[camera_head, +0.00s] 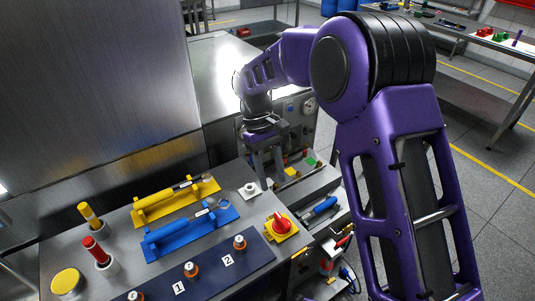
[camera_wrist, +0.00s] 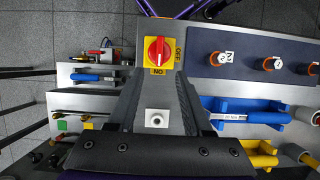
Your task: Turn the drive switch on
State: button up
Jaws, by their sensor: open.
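The drive switch is a red rotary knob (camera_head: 281,226) on a yellow plate, on the grey panel near the front edge. In the wrist view, the red knob (camera_wrist: 158,52) has its bar about upright in the picture. "ON" is at the plate's lower edge and "OFF" at its right edge. I cannot tell which end of the bar points. My gripper (camera_head: 266,172) is open and empty, pointing down behind the switch. In the wrist view, my gripper (camera_wrist: 157,88) has its fingers on either side of a white round fitting (camera_wrist: 157,118), with the switch beyond their tips.
A blue handle bracket (camera_head: 190,228) and a yellow one (camera_head: 176,199) lie left of the switch. A dark blue panel (camera_head: 205,283) with numbered orange knobs is at the front. Red and yellow posts (camera_head: 97,252) stand at left. A lower tray with a blue tool (camera_head: 320,207) is at right.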

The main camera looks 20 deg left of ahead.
jog(key=shift+v, duration=2.75)
